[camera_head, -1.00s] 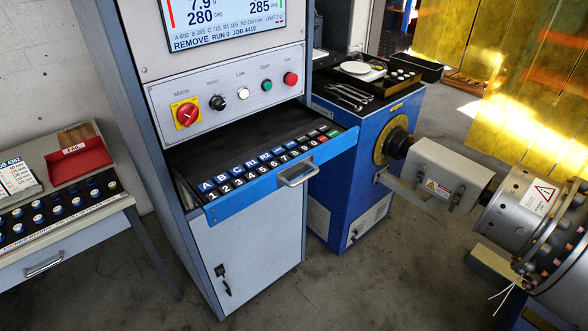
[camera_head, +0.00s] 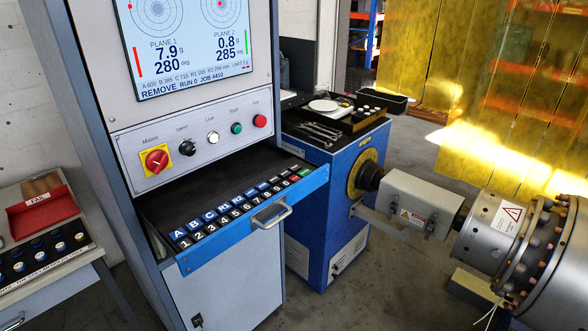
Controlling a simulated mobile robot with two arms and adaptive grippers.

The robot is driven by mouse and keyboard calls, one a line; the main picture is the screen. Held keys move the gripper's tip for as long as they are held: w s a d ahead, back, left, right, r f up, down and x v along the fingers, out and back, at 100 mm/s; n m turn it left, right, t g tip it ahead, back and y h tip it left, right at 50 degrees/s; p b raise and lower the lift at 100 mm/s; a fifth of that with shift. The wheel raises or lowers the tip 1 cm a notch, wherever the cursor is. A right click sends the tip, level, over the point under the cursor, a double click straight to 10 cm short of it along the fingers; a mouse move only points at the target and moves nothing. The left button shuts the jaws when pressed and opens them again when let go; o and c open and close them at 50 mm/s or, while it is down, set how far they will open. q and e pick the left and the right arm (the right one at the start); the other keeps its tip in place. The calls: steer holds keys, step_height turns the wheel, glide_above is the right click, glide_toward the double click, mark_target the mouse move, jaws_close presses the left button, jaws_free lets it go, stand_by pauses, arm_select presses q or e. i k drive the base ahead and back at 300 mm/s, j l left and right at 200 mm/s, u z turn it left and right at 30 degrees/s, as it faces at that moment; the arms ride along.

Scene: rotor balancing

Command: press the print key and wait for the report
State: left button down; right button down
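The balancing cabinet (camera_head: 205,149) stands at the centre left, with its keyboard drawer (camera_head: 250,230) pulled out. The drawer holds blue letter keys and black number keys (camera_head: 232,212), with a green key (camera_head: 306,168) at the far right end; I cannot read which one is the print key. The screen (camera_head: 190,45) above shows plane 1 at 7.9 g, 280 deg and plane 2 at 0.8 g, 285 deg, with "REMOVE RUN 0 JOB 4410". No printed report is visible. Neither of my grippers is in view.
A red main switch (camera_head: 155,160) and several knobs sit above the drawer. The drawer's handle (camera_head: 272,215) juts forward. A side table with a red FAIL tray (camera_head: 42,211) stands left. A blue machine (camera_head: 330,215) and the large metal rotor (camera_head: 500,235) stand right.

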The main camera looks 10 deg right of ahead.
mark_target(294, 168)
steer(key=i+j+z, duration=0.5)
steer(key=j+z, duration=0.25)
steer(key=j, duration=0.2)
steer(key=i+j+z, duration=0.25)
steer(key=j, duration=0.15)
steer(key=k, duration=0.05)
